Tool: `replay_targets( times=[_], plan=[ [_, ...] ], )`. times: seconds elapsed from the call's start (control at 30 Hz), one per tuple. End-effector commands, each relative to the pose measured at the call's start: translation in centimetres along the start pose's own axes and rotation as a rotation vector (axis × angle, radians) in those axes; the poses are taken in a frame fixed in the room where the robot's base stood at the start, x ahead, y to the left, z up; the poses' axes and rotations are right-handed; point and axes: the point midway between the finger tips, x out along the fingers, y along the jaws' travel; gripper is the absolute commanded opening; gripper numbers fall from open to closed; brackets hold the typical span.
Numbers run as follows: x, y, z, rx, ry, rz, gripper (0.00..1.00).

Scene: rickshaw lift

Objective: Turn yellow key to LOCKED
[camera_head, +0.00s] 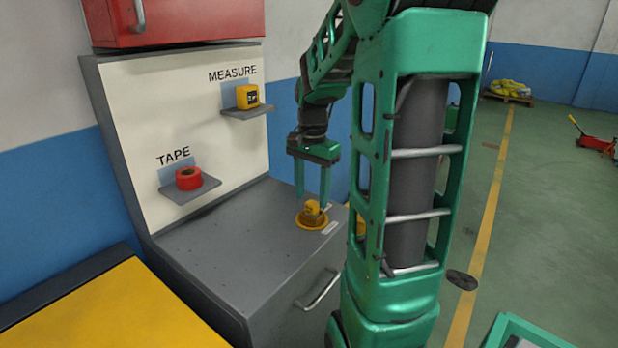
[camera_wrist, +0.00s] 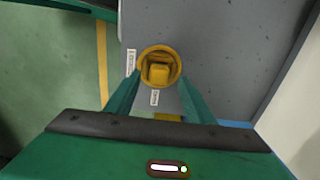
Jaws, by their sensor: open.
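The yellow key (camera_head: 312,209) stands in a round yellow ring (camera_head: 304,223) on the grey cabinet top, near its right edge. In the wrist view the key (camera_wrist: 159,73) shows as a blocky yellow handle inside the ring (camera_wrist: 178,64). Two small white labels lie beside it, one to the left (camera_wrist: 131,62) and one below (camera_wrist: 155,97); their words are too small to read. My gripper (camera_head: 313,200) is open and points down over the key. In the wrist view its fingertips (camera_wrist: 160,88) lie on either side of the key; I cannot tell whether they touch it.
A backboard (camera_head: 190,110) rises behind the cabinet top (camera_head: 235,240), with a red tape roll (camera_head: 188,179) and a yellow measure (camera_head: 248,97) on small shelves. A red toolbox (camera_head: 180,18) sits above. A yellow surface (camera_head: 115,315) stands at lower left.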

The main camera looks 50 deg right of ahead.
Motion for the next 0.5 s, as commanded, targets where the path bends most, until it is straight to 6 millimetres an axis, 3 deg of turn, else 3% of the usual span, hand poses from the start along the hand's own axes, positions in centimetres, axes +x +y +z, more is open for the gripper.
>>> replay_targets(
  times=[0.2,0.5],
  plan=[
    [2.1,0.0,0.0,-0.001,-0.001,0.001,0.48],
    [2.6,0.0,0.0,-0.001,0.001,-0.001,0.48]
  ],
)
